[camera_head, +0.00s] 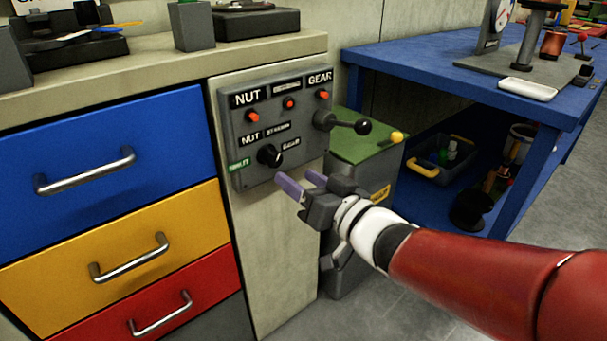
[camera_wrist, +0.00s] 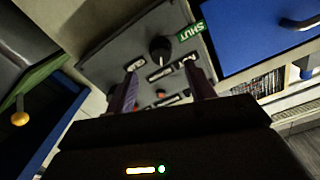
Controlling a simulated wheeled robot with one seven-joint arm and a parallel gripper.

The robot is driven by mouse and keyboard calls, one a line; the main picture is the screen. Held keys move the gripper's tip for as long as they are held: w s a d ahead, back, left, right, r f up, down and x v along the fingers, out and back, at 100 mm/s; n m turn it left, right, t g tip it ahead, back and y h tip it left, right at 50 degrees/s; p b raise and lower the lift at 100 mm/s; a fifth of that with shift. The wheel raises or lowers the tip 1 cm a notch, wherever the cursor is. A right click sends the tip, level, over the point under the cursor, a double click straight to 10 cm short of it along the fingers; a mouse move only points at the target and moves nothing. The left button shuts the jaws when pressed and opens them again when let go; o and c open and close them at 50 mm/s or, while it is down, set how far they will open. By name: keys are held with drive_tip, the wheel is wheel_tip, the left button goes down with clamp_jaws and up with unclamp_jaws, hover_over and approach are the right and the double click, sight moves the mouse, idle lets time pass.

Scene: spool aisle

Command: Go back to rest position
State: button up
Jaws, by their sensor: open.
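My gripper (camera_head: 303,184) is open and empty in the head view, with its two purple fingers pointing left toward the lower part of a grey control panel (camera_head: 230,121). The panel is on the side of the bench and carries NUT and GEAR labels, red buttons, a black selector knob (camera_head: 269,155) and a black-handled lever (camera_head: 346,124). The fingers sit just below and right of the knob; whether they touch the panel I cannot tell. In the wrist view, the fingers of my gripper (camera_wrist: 164,95) show apart, with the panel and the knob (camera_wrist: 160,48) beyond them.
Blue, yellow and red drawers with metal handles (camera_head: 86,172) are left of the panel. A green-topped bin (camera_head: 365,140) stands right of it, close behind my gripper. A blue table (camera_head: 430,62) with a white tray (camera_head: 527,89) is at the right. Grey floor is open at the lower middle.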

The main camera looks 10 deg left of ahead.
drive_tip(key=d+f+m+t+h+p, duration=0.1)
drive_tip(key=d+m+h, duration=0.4)
drive_tip(key=d+h, duration=0.8)
drive_tip(key=s+d+f+g+p, duration=0.1)
drive_tip(key=s+d+f+g, duration=0.1)
drive_tip(key=s+d, duration=0.3)
drive_tip(key=s+d+f+m+g, duration=0.1)
drive_tip(key=s+d+f+g, duration=0.2)
drive_tip(key=s, duration=0.7)
drive_tip(key=d+g, duration=0.2)
drive_tip(key=shift+s+d+h+p, duration=0.3)
drive_tip(key=shift+s+d+p, duration=0.05)
drive_tip(key=shift+s+d, duration=0.05)
